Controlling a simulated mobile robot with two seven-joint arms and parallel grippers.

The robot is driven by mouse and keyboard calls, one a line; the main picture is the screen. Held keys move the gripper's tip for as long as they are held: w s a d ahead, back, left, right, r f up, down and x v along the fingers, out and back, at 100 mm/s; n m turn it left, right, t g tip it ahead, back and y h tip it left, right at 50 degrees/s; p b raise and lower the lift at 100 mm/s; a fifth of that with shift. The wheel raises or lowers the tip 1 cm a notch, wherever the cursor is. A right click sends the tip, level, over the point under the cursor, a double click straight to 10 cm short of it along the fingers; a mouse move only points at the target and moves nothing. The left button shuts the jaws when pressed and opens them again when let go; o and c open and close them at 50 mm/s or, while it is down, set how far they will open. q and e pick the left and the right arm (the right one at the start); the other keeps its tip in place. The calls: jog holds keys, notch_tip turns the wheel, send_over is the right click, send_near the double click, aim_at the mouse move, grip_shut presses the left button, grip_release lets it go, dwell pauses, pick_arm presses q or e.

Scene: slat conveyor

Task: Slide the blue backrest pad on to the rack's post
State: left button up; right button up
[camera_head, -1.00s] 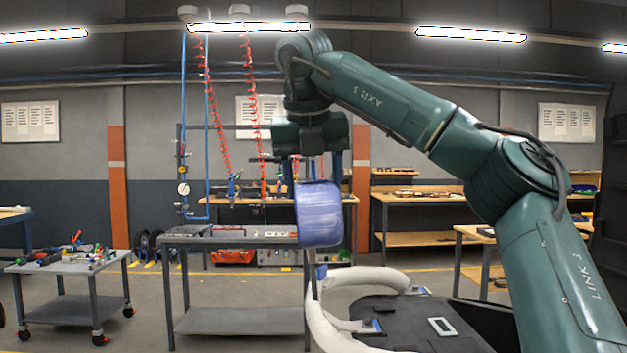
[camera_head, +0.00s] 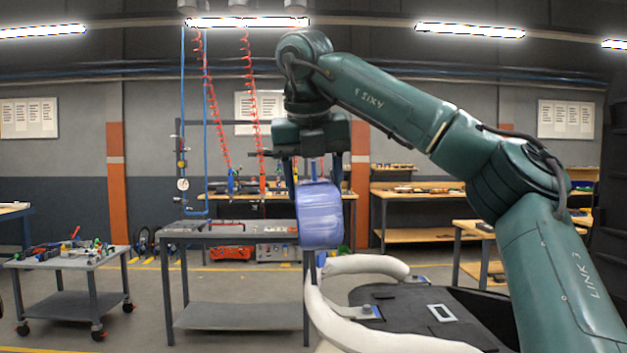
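My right gripper (camera_head: 314,172) hangs fingers-down near the middle of the head view. The blue backrest pad (camera_head: 320,215) is between and just below its fingers, held up in the air. The fingers look shut on the pad's upper edge, though the contact is partly hidden. The pad is roughly upright, its broad rounded face towards me. A small blue part (camera_head: 321,259) shows right under the pad; I cannot tell what it belongs to. I cannot make out the rack's post for certain. My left gripper is not in view.
A white curved frame with armrests (camera_head: 365,264) and a black panel (camera_head: 410,308) stand below right of the pad. A grey table (camera_head: 240,238) is behind left. A wheeled cart (camera_head: 65,263) with tools stands at far left. Open floor lies between them.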

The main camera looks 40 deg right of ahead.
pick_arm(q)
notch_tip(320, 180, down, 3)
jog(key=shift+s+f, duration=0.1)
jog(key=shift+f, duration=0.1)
pick_arm(e)
jog(key=shift+f, duration=0.35)
jog(key=o, duration=1.3)
jog(key=shift+c, duration=0.2)
pick_arm(q)
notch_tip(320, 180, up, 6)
jog(key=p, duration=0.4)
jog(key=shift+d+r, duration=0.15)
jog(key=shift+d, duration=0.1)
pick_arm(e)
jog(key=v, duration=1.3)
jog(key=shift+r, duration=0.25)
jog(key=shift+s+a, duration=0.1)
